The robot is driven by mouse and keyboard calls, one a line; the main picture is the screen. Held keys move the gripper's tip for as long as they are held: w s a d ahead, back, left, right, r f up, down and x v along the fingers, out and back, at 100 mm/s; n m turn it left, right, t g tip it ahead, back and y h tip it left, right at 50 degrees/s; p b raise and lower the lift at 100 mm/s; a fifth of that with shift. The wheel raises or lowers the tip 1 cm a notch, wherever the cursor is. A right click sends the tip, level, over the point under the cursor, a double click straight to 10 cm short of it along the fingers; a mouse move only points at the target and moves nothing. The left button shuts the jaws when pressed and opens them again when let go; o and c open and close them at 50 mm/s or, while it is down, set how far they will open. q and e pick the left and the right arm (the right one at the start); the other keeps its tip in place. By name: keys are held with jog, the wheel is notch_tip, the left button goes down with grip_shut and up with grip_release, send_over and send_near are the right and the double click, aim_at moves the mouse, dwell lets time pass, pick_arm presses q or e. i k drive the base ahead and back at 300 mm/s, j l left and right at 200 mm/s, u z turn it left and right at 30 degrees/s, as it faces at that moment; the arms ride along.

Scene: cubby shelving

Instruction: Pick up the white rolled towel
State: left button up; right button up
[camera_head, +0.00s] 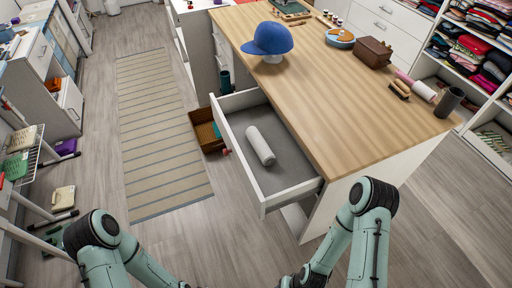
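A white rolled towel (260,146) lies alone in an open drawer, slightly slanted, with bare grey floor around it. The drawer (241,185) is pulled out from the left side of a wooden-topped island. My two arms show at the bottom of the head view, both short of the drawer. My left gripper is below the picture edge. Only a dark part near my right arm's end shows at the bottom edge, and its fingers cannot be made out. Nothing touches the towel.
The wooden countertop (330,110) holds a blue cap (268,39) on a stand, a brown box (373,52) and rolled items. A brown basket (207,130) stands on the floor left of the drawer. A striped rug (158,135) lies on open floor. Clothes shelves stand at right.

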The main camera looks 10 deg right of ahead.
aim_at(260, 145)
jog(key=j+z, duration=0.1)
jog(key=z, duration=0.3)
jog(key=i+j+z, duration=0.1)
jog(key=z, duration=0.25)
jog(key=j+z, duration=0.15)
jog(key=z, duration=0.25)
jog(key=j+z, duration=0.3)
jog(key=j, duration=0.2)
jog(key=j+z, duration=0.35)
jog(key=j, duration=0.2)
